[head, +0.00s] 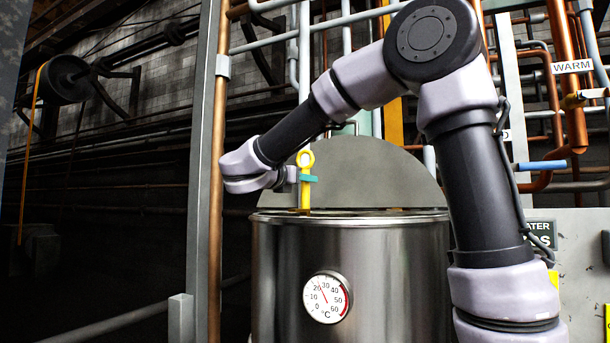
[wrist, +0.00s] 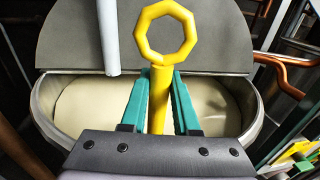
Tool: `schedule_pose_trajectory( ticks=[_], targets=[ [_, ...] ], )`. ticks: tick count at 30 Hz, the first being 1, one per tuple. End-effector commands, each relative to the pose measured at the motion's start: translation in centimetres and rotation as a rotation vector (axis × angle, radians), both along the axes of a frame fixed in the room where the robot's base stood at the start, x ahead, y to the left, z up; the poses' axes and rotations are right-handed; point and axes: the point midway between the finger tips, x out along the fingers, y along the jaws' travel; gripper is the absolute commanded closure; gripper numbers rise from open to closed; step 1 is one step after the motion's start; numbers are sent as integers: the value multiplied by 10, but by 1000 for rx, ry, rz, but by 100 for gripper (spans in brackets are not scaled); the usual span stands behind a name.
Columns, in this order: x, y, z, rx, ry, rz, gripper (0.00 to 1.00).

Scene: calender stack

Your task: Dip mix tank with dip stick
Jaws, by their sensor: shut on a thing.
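The yellow dip stick with a ring handle (head: 306,160) is upright over the steel mix tank (head: 390,270). My gripper (head: 307,178) is shut on the stick just below the ring. In the wrist view the green fingers of my gripper (wrist: 161,100) lie on both sides of the yellow dip stick (wrist: 165,38). The stick's lower part passes below the tank's rim in the head view, and its tip is hidden. In the wrist view the mix tank (wrist: 45,115) is half open, with pale cream contents inside. I cannot tell whether the stick touches them.
A grey half lid (head: 375,170) stands raised at the tank's back. A grey pipe (wrist: 109,35) hangs over the opening, left of the stick. A dial thermometer (head: 327,297) is on the tank's front. A copper pipe (head: 212,200) runs vertically beside my gripper.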

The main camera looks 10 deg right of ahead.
Motion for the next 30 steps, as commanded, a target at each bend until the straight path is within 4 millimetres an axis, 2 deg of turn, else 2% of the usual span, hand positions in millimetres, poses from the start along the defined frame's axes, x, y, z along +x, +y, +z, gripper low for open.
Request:
schedule_pose_trajectory(
  ticks=[30],
  targets=[
    [0, 0, -9, -1, 0, 0, 100]
  ],
)
